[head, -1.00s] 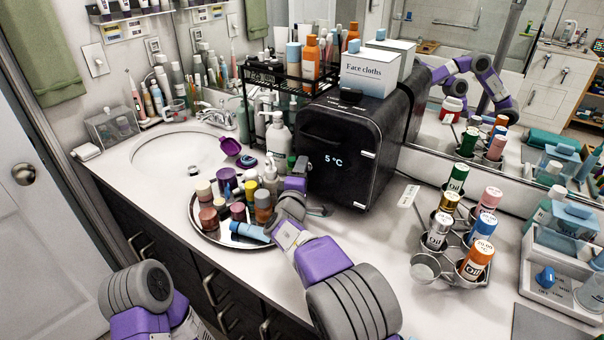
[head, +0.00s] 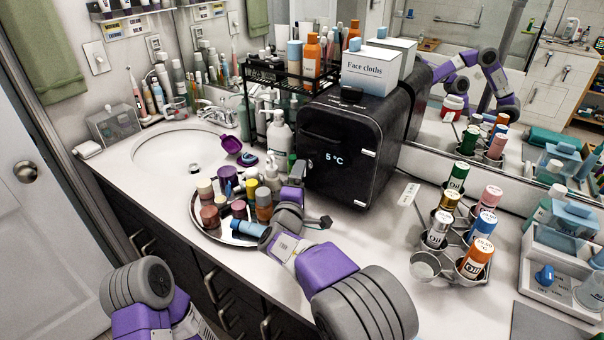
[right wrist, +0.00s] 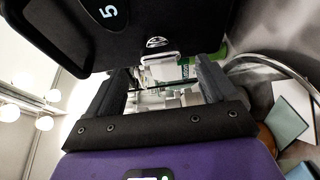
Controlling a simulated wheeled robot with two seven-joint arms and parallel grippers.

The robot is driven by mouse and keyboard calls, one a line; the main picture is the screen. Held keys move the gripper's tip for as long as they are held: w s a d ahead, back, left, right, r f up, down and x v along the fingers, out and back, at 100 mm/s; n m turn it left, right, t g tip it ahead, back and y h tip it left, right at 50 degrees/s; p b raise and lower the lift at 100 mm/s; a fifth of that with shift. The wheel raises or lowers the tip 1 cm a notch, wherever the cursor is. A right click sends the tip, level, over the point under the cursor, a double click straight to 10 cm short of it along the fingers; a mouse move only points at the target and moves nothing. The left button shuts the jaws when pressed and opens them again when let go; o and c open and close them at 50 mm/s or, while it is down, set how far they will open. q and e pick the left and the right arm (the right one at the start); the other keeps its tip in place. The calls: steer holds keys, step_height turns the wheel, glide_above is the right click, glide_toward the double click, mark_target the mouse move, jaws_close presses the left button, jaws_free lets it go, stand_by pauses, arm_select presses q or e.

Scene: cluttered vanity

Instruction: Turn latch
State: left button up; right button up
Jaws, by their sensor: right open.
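The black mini fridge (head: 338,160) with a "5 °C" display stands at the middle of the counter, its door shut. In the right wrist view the fridge front (right wrist: 60,25) fills the top, and a small clear and silvery piece that looks like the latch (right wrist: 160,68) sits at its edge. My right gripper (right wrist: 160,82) is open, with one finger on each side of that piece; I cannot tell whether they touch it. My left gripper is out of frame.
A round tray (head: 205,232) of bottles and jars lies left of and under my right wrist. A pump bottle (head: 278,138) stands close to the fridge's left side. A wire rack (head: 465,240) of oil cans is at right. A face cloths box (head: 370,70) sits on top.

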steer(key=shift+s+a, duration=0.15)
steer(key=shift+s, duration=0.6)
steer(key=shift+s+a, duration=0.15)
steer(key=shift+s, duration=0.55)
